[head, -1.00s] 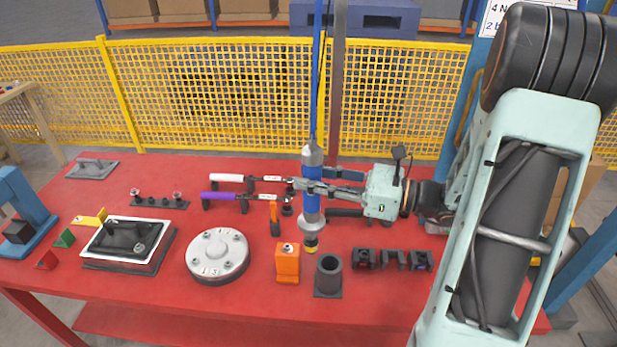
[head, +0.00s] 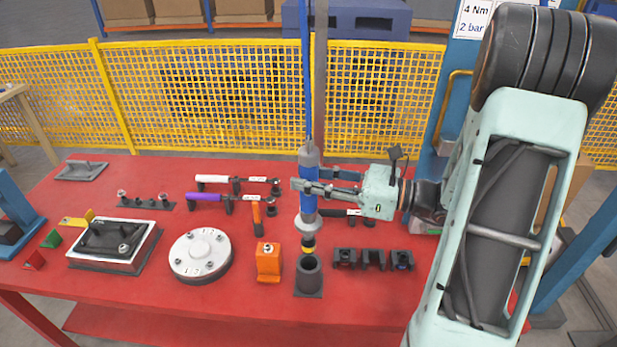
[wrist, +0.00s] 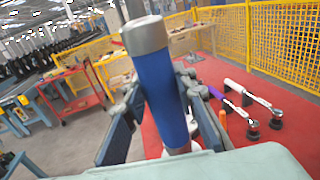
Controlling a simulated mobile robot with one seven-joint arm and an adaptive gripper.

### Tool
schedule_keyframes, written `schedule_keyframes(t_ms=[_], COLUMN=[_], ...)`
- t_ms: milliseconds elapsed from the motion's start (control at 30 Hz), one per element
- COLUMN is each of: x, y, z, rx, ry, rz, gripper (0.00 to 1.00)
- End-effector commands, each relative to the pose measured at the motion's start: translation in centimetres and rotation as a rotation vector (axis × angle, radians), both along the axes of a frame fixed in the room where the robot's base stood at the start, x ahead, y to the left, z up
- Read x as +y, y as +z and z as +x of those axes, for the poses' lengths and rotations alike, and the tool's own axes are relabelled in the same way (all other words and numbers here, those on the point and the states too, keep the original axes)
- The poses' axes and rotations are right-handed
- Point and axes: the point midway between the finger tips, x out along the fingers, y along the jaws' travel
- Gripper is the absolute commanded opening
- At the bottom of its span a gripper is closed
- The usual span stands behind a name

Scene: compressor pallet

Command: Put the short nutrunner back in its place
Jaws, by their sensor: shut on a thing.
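The nutrunner (head: 308,185) has a blue body with grey ends and a yellow band near its lower tip. It hangs upright below a blue hose. My gripper (head: 312,188) is shut on its blue body from the right. The wrist view shows the blue body (wrist: 158,90) between the two fingers; its lower end is hidden there. A dark grey round cup on a square base (head: 309,277) stands on the red table directly below the tip in the head view. The tip appears just above the cup's opening; the exact gap is hard to tell.
An orange block (head: 268,262) stands close left of the cup, and several black cradles (head: 372,260) stand to its right. A round grey flange (head: 200,256) and wrenches (head: 237,182) lie further left. The red table (head: 350,305) is clear in front.

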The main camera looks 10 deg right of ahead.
Motion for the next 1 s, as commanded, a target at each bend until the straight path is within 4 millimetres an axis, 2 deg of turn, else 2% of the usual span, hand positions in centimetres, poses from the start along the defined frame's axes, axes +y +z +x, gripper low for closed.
schedule_keyframes(t_ms=[233,700,1000], x=[0.0,0.0,0.0], y=[0.3,-3.5,-3.9], z=[0.0,0.0,0.0], rx=[0.001,0.001,0.001], ry=[0.0,0.0,0.0], rz=[0.0,0.0,-0.001], gripper=[0.0,0.0,0.0])
